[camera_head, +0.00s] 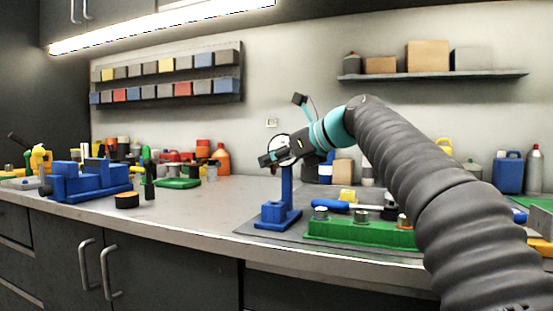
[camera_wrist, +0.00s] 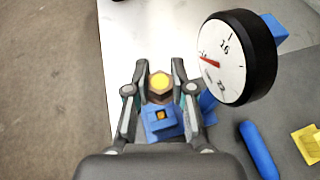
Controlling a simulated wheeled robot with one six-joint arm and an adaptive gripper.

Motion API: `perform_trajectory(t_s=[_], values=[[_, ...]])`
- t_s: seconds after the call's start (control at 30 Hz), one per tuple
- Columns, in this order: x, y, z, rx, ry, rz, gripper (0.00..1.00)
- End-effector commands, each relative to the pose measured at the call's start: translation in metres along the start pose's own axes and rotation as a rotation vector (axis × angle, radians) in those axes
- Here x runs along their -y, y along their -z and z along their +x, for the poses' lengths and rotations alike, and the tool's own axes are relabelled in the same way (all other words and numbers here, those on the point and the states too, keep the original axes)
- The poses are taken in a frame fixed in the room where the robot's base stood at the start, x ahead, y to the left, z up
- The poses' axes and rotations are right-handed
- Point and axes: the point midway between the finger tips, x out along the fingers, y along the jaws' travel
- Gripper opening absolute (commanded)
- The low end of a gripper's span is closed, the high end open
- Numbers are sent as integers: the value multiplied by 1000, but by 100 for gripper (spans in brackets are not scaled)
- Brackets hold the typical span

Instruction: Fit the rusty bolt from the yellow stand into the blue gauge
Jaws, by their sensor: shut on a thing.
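My gripper (camera_wrist: 159,76) is shut on the rusty bolt (camera_wrist: 159,87), a brown hex head with a yellow top face, seen end-on between the fingers. The blue gauge (camera_head: 287,188) stands on the counter, with a white round dial (camera_wrist: 229,57) in a black rim to the right of my fingers in the wrist view. Its blue base (camera_wrist: 163,128) has a small square opening with an orange-brown inside, which shows just below the bolt in that view. In the head view my gripper (camera_head: 268,158) is beside the dial, above the base. The bolt's shank is hidden.
A yellow block (camera_wrist: 308,143), perhaps the stand, and a blue rod-like handle (camera_wrist: 258,150) lie right of the gauge. A green tray (camera_head: 362,233) with metal cylinders is nearby. A blue fixture (camera_head: 92,182) stands left. The counter between it and the gauge is mostly clear.

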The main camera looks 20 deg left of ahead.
Motion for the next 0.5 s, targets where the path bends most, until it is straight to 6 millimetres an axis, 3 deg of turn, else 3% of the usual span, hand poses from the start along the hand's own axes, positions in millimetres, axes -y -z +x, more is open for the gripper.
perform_trajectory(t_s=[0.33,0.5], values=[[0,2,-5,-5,1,0,0],[1,17,1,-6,2,1,0]])
